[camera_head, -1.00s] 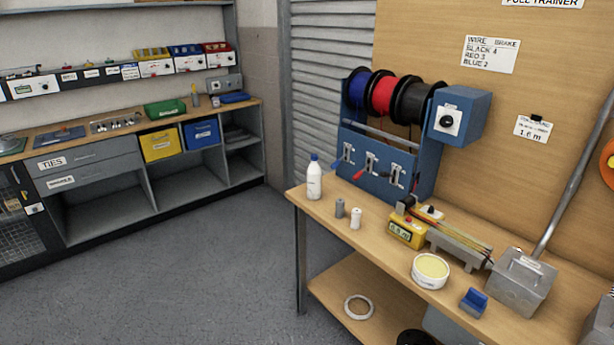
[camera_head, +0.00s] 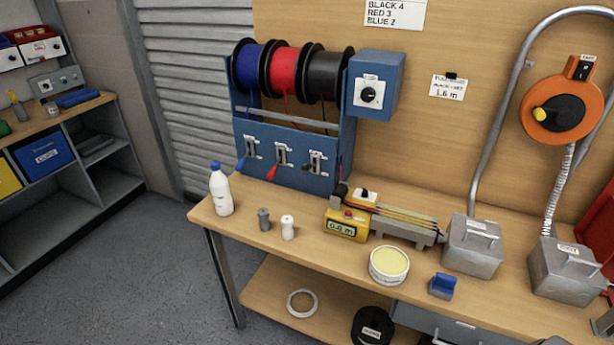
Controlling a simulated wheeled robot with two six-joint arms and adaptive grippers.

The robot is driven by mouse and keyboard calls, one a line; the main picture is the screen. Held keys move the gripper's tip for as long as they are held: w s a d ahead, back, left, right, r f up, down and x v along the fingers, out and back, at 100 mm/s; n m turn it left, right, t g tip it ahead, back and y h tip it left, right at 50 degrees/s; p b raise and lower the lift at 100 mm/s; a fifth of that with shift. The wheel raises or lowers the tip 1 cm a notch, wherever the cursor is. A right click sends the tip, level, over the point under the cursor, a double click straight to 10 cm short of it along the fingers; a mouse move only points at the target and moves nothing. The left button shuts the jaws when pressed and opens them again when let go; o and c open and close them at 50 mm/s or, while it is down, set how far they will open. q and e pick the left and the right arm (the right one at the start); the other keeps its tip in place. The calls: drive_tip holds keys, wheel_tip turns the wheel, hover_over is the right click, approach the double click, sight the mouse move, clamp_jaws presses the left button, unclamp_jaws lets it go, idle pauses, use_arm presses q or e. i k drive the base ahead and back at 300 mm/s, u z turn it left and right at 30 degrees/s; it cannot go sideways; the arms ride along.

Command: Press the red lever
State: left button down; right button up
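The red lever (camera_head: 271,172) sticks out at the middle slot on the front of the blue wire stand (camera_head: 300,185). A blue lever (camera_head: 241,165) is to its left and a black lever (camera_head: 313,170) to its right. Above them hang a blue spool (camera_head: 248,68), a red spool (camera_head: 285,70) and a black spool (camera_head: 325,74). A red wire runs down from the red spool. Neither of my grippers shows in the head view.
On the bench stand a white bottle (camera_head: 221,190), a grey spool (camera_head: 264,219), a white spool (camera_head: 287,227), a yellow meter (camera_head: 346,226), a round tub (camera_head: 389,264), a blue block (camera_head: 442,285) and two metal boxes (camera_head: 473,245). An orange reel (camera_head: 562,108) hangs at right.

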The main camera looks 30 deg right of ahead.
sight(270, 177)
drive_tip(key=z, duration=0.55)
drive_tip(key=i, duration=0.5)
drive_tip(key=z, duration=0.5)
